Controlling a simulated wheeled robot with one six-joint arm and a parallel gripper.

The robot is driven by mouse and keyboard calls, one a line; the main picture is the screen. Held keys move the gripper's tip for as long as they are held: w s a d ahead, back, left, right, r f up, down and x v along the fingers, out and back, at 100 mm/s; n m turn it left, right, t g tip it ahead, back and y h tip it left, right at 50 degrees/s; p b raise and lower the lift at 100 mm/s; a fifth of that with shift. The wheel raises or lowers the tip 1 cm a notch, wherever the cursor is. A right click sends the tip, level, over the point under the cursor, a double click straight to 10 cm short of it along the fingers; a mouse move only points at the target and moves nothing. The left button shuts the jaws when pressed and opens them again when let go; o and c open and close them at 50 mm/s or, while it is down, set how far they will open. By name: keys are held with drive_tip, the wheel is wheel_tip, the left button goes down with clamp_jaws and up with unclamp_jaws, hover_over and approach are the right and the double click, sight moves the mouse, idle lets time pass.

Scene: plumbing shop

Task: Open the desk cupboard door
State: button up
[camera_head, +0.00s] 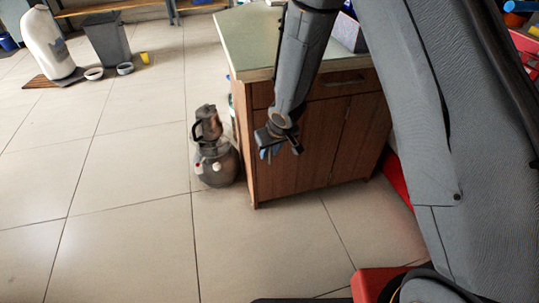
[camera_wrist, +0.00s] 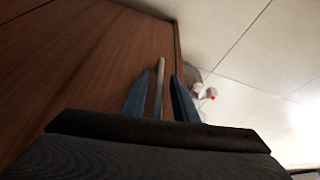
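The desk cupboard (camera_head: 318,148) is brown wood with a pale green top. Its door (camera_head: 262,178), behind my gripper, looks shut. My gripper (camera_head: 270,152) is in front of the door's upper part and hides the handle in the head view. In the wrist view, a thin pale bar handle (camera_wrist: 160,68) stands on the wooden door face (camera_wrist: 100,50). The two blue fingers of my gripper (camera_wrist: 160,78) are apart, one on each side of the handle. A gap shows beside the handle, so the fingers do not look closed on it.
A dark grey pot-like appliance (camera_head: 215,163) stands on the floor at the cupboard's left side. A drawer with a handle (camera_head: 345,82) is above the doors. The tiled floor (camera_head: 120,210) in front and left is clear. Red objects (camera_head: 398,180) lie right of the cupboard.

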drive_tip(key=shift+w+f, duration=0.15)
drive_tip(key=shift+f, duration=0.15)
clamp_jaws()
idle(1.3)
